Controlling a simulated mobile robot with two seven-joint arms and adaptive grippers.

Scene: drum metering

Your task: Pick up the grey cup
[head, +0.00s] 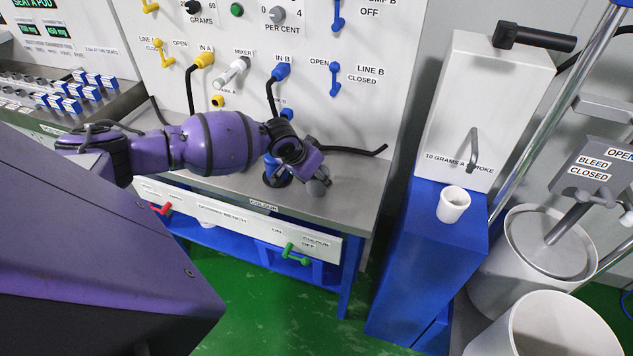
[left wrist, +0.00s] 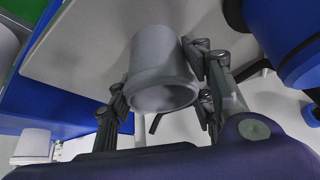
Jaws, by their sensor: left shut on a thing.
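The grey cup (left wrist: 162,62) sits between the fingers of my left gripper (left wrist: 160,92) in the left wrist view, with finger pads against both its sides. In the head view my left gripper (head: 312,168) is over the right part of the grey bench top, and only a small part of the grey cup (head: 319,187) shows beside the fingers. The gripper is shut on the cup. I cannot tell whether the cup still touches the bench. My right gripper is in neither view.
A blue fitting (head: 276,173) stands on the bench close beside my left gripper; something blue is also close in the left wrist view (left wrist: 292,35). A white cup (head: 453,204) stands on a blue pedestal (head: 415,265) to the right. White drums (head: 548,325) stand at the far right.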

